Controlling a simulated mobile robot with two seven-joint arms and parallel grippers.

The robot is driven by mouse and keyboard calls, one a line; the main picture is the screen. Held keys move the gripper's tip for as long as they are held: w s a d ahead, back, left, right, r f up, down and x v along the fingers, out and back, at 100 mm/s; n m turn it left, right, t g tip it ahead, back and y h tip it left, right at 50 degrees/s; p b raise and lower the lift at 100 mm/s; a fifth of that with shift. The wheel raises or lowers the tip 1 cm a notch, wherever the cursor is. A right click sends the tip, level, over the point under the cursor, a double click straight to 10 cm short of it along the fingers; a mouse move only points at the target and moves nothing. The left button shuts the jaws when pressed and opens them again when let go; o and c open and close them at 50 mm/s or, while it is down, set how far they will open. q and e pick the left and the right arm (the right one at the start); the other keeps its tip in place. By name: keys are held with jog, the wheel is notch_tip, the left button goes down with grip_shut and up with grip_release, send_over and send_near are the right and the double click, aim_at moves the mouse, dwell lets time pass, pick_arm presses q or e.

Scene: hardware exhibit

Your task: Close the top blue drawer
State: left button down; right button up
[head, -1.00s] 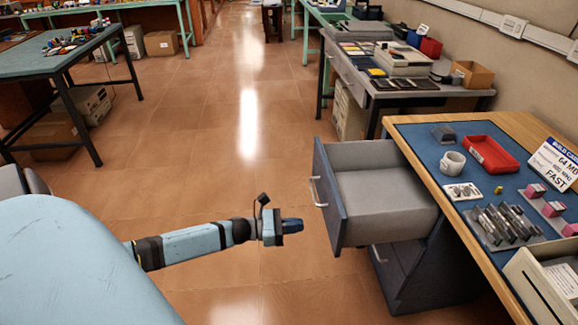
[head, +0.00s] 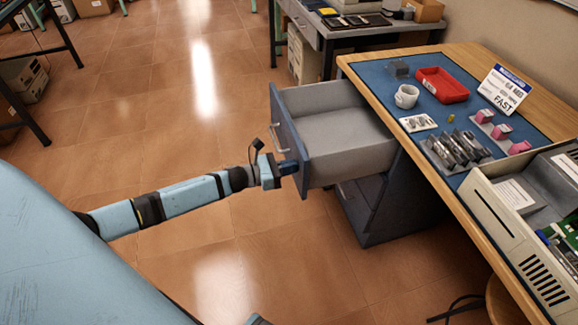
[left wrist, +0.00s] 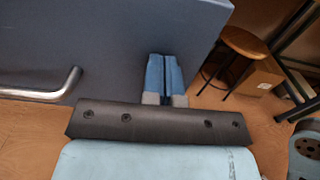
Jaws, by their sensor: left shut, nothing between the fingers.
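The top blue drawer (head: 345,154) is pulled out of the desk cabinet (head: 385,215), with its grey inside showing empty. Its blue front panel carries a silver handle (head: 279,142), which also shows at the left of the left wrist view (left wrist: 62,88). My left gripper (head: 290,167) is shut and empty, at the drawer front just below the handle's near end. In the left wrist view its blue fingertips (left wrist: 164,72) are together in front of the panel, near its edge; I cannot tell whether they touch it. My right gripper is not in view.
An opened computer case (head: 520,225) stands at the right. A stool (left wrist: 245,45) stands beyond the drawer. The floor left of the drawer is clear.

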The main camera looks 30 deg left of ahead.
pick_arm(q)
jog(key=b, duration=0.6)
send_near(382, 145)
jog(key=a+f, duration=0.1)
jog(key=s+a+f, duration=0.1)
jog(key=a, duration=0.1)
jog(key=a+f, duration=0.1)
jog(key=shift+s+a+f, duration=0.2)
jog(key=shift+s+f, duration=0.1)
jog(key=shift+f, duration=0.1)
jog(key=b+x, duration=0.2)
jog(key=x, duration=0.3)
jog(key=shift+w+d, duration=0.2)
jog(key=b+x, duration=0.3)
jog(key=x, duration=0.5)
jog(key=shift+b, duration=0.3)
jog(key=shift+b+x, duration=0.45)
jog(key=shift+x, duration=0.55)
jog(key=shift+w+d+r, duration=0.15)
jog(key=shift+d+r, duration=0.05)
jog(key=shift+r, duration=0.25)
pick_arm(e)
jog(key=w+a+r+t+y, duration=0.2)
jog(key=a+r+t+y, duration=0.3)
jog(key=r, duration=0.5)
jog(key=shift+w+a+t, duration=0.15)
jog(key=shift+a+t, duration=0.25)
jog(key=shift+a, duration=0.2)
